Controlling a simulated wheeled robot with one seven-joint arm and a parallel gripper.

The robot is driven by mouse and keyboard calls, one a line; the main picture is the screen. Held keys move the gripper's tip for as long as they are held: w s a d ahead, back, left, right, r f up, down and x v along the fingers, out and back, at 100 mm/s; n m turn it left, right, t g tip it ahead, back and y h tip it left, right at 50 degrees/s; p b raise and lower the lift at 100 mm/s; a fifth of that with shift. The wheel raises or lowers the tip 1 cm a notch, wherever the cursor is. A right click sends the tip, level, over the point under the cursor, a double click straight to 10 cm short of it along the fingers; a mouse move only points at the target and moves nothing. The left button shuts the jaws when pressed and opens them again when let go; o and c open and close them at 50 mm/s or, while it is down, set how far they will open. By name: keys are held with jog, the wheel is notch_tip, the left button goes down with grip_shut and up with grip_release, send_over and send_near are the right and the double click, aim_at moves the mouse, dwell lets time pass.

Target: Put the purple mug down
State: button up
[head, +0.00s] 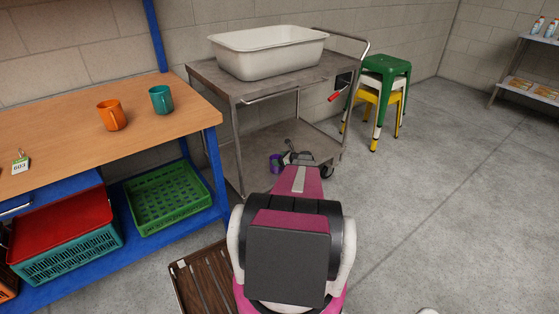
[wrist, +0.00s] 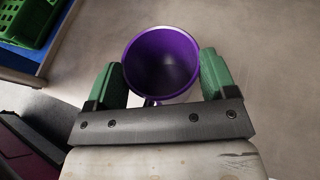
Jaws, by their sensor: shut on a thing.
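The purple mug (wrist: 161,62) is between the two green fingers of my gripper (wrist: 166,84) in the wrist view, with its open mouth facing the camera. The fingers touch its sides, and the mug looks empty inside. In the head view a small part of the mug (head: 275,163) shows beyond my arm, beside my gripper (head: 297,158), in front of the cart's lower shelf. My arm hides much of what is below it. I cannot tell how high the mug is above the surface under it.
A grey cart (head: 228,88) carries a white tub (head: 268,62) on its top. A wooden bench (head: 60,125) at left holds an orange mug (head: 112,115) and a teal mug (head: 161,99). Stacked stools (head: 386,70) stand at right. The floor at right is clear.

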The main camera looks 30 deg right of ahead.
jog(key=o, duration=1.3)
jog(key=shift+f, duration=0.1)
jog(key=shift+o, duration=0.2)
jog(key=shift+s+d+r, duration=0.1)
jog(key=shift+s+r, duration=0.15)
jog(key=shift+r, duration=0.05)
jog(key=v, duration=1.1)
jog(key=shift+s+d+r, duration=0.1)
jog(key=shift+s+r, duration=0.05)
